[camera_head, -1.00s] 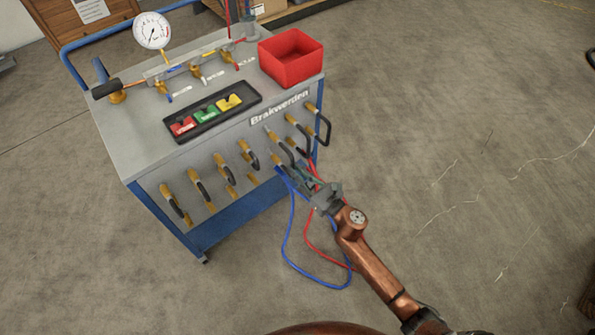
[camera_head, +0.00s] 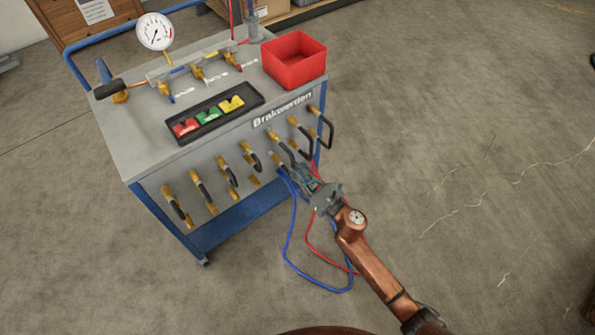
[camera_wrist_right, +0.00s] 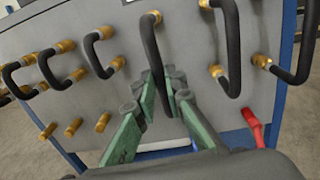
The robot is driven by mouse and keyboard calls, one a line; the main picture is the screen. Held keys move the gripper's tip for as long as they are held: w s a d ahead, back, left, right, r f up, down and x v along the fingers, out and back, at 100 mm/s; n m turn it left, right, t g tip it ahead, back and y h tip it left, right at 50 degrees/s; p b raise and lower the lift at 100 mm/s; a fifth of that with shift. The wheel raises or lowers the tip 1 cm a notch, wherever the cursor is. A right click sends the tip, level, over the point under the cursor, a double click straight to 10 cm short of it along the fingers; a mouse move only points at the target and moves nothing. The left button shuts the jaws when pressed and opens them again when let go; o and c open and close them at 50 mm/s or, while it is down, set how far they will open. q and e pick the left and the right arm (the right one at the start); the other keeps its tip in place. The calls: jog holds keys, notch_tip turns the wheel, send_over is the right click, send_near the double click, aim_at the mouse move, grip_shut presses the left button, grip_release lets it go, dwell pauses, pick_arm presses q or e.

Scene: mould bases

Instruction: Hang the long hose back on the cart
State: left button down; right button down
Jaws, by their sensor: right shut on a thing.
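The cart (camera_head: 150,130) is a grey-topped, blue-framed trolley at the left of the head view. Black hoses with brass fittings line its front panel. My right gripper (camera_head: 305,180) is at the right part of this panel. In the right wrist view, its green fingers (camera_wrist_right: 158,95) are shut on a black hose (camera_wrist_right: 151,50). My left gripper is not in view.
Neighbouring black hoses (camera_wrist_right: 231,50) hang close on both sides. Bare brass stubs (camera_wrist_right: 73,127) stick out lower left. Blue (camera_head: 289,240) and red (camera_head: 309,235) hoses loop onto the floor below my gripper. A red bin (camera_head: 294,60) stands on the cart. The floor at right is clear.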

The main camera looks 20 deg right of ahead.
jog(key=shift+b+x, duration=0.4)
jog(key=shift+x, duration=0.55)
dwell(0.5)
jog(key=c, duration=1.9)
grip_release()
jog(key=o, duration=0.4)
jog(key=v, duration=0.7)
